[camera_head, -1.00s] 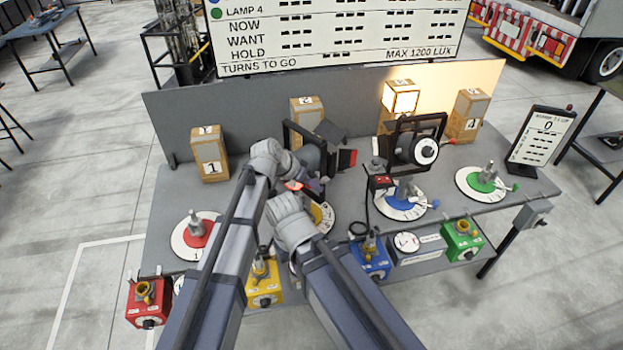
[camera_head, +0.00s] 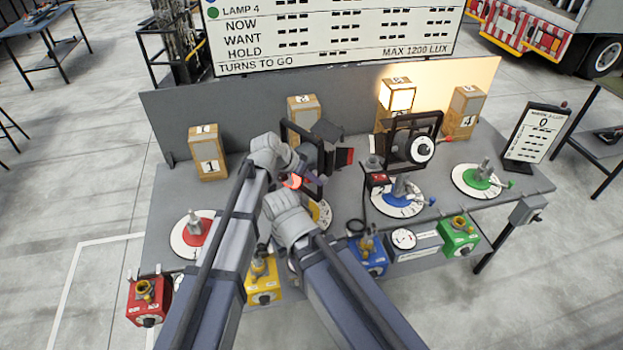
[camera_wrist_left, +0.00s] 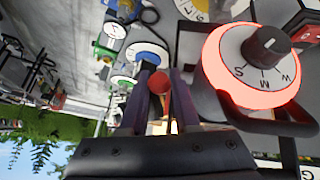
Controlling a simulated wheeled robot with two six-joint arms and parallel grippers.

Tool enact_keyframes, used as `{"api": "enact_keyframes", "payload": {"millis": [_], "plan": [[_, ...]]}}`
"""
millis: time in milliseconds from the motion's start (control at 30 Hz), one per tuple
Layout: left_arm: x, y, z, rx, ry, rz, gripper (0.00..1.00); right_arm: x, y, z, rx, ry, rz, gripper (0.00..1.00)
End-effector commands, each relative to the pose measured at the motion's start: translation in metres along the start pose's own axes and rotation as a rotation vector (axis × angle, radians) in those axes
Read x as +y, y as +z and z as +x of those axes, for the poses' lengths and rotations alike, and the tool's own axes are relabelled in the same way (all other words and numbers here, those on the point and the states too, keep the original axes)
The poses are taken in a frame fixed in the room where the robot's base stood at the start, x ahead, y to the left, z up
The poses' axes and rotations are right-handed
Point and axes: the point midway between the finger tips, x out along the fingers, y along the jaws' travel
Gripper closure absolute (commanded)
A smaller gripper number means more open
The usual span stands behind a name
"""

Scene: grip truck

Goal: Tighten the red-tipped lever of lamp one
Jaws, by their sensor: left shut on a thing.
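A lamp with a black frame (camera_head: 287,130) stands over a yellow disc (camera_head: 321,213) in the head view, partly hidden by my arms. My left gripper (camera_head: 307,181) is at the near side of this lamp. In the left wrist view, the dark purple fingers of my left gripper (camera_wrist_left: 162,84) are shut around a red-tipped lever (camera_wrist_left: 160,82). The red tip shows between the fingers. Beside it is a dial with a glowing red ring (camera_wrist_left: 226,84) and a black knob (camera_wrist_left: 266,46).
A second lamp (camera_head: 421,148) stands over a blue disc (camera_head: 384,205) to the right. Red (camera_head: 148,300), yellow (camera_head: 263,281), blue (camera_head: 369,258) and green (camera_head: 459,238) boxes line the front edge. Numbered wooden blocks, including block 1 (camera_head: 208,152), stand at the back.

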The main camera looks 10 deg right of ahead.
Motion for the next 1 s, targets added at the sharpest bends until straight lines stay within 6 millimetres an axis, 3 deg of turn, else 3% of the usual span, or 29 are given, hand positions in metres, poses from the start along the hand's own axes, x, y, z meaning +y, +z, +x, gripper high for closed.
{"api": "enact_keyframes", "payload": {"millis": [167, 200, 433, 767, 1000], "plan": [[-0.001, -0.003, 0.000, 0.007, -0.001, -0.001, 1.00, 0.000, 0.000, 0.000, 0.000, 0.000, 0.000, 1.00], [-0.001, -0.002, 0.000, 0.006, -0.001, -0.001, 0.67, 0.000, 0.000, 0.000, 0.000, 0.000, 0.000, 1.00], [0.000, -0.001, 0.000, 0.003, 0.000, 0.000, 0.41, 0.000, 0.000, 0.000, 0.000, 0.000, 0.000, 1.00], [0.000, -0.001, -0.002, 0.002, 0.000, 0.000, 0.41, 0.000, 0.000, -0.002, 0.000, 0.000, 0.000, 1.00], [0.001, -0.002, -0.023, 0.002, -0.001, 0.000, 0.41, 0.002, 0.001, -0.019, -0.001, 0.000, -0.001, 1.00]]}}
